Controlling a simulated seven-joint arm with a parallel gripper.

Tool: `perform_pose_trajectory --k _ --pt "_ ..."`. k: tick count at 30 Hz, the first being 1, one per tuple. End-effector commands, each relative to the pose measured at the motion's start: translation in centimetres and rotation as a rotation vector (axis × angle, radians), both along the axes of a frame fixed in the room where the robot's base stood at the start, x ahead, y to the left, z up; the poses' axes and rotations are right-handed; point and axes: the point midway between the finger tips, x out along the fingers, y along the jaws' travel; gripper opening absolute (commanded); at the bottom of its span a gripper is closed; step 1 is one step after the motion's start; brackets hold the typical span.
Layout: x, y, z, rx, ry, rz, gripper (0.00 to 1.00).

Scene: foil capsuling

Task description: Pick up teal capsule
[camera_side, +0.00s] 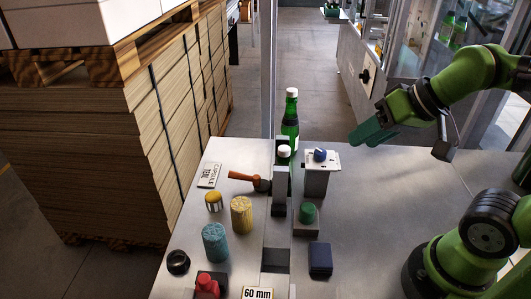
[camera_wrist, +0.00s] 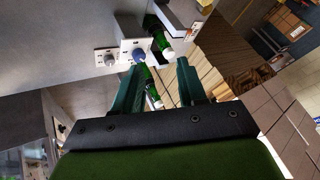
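The teal capsule (camera_side: 215,243) is a speckled teal cylinder standing upright on the grey table, at the front left in the side view. I cannot make it out in the wrist view. My gripper (camera_side: 358,137) hangs over the back right of the table, well away from the teal capsule. In the wrist view my gripper (camera_wrist: 159,66) shows two green fingers spread apart with nothing held between them; green bottles appear beyond the gap.
A yellow cylinder (camera_side: 241,215) stands just behind the teal one. A black ring (camera_side: 178,262) and a red object (camera_side: 206,286) are nearby. Green bottles (camera_side: 290,122), a stand with a blue piece (camera_side: 320,155) and a dark blue block (camera_side: 320,259) lie further right. The table's right side is clear.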

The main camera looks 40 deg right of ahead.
Motion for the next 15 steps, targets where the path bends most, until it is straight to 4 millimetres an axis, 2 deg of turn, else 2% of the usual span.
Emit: perform_pose_trajectory --k 1,7,15 --pt "0.00 0.00 0.00 0.000 0.000 0.000 0.49" --pt "0.00 0.00 0.00 0.000 0.000 0.000 0.80" --pt "0.00 0.03 0.01 0.000 -0.001 0.001 0.81"
